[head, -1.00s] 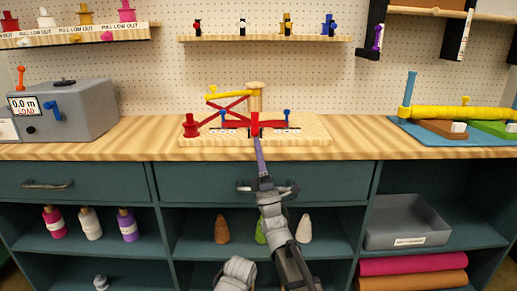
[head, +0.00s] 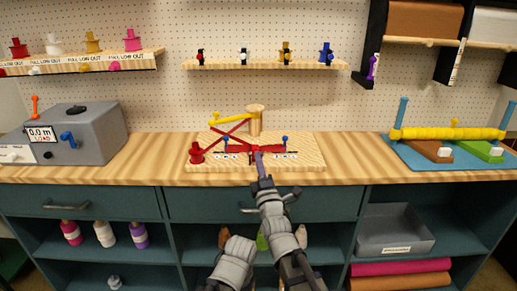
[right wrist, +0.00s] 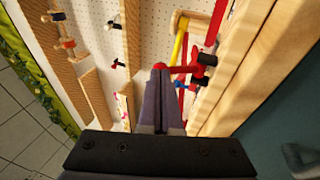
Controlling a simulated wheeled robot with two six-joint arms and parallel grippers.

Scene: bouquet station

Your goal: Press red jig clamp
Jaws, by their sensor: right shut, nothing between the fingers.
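The jig is a pale wooden board (head: 310,163) on the counter, with a red crossed frame (head: 228,130), a yellow arm (head: 230,118) and a wooden post (head: 255,118). A red clamp bar (head: 240,149) lies low across the board between two blue-topped pegs. My right gripper (head: 259,156) is shut and empty at the board's front middle, its tip overlapping the bar. In the right wrist view, the shut fingers (right wrist: 161,85) point at red parts (right wrist: 180,70) with black ends; contact is unclear. My left gripper is not seen.
A grey load box (head: 75,135) stands on the counter at left. A blue mat (head: 410,153) with a yellow roller (head: 450,133) is at right. A shelf (head: 265,65) with small clamps hangs above the jig. The counter is clear on both sides of the board.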

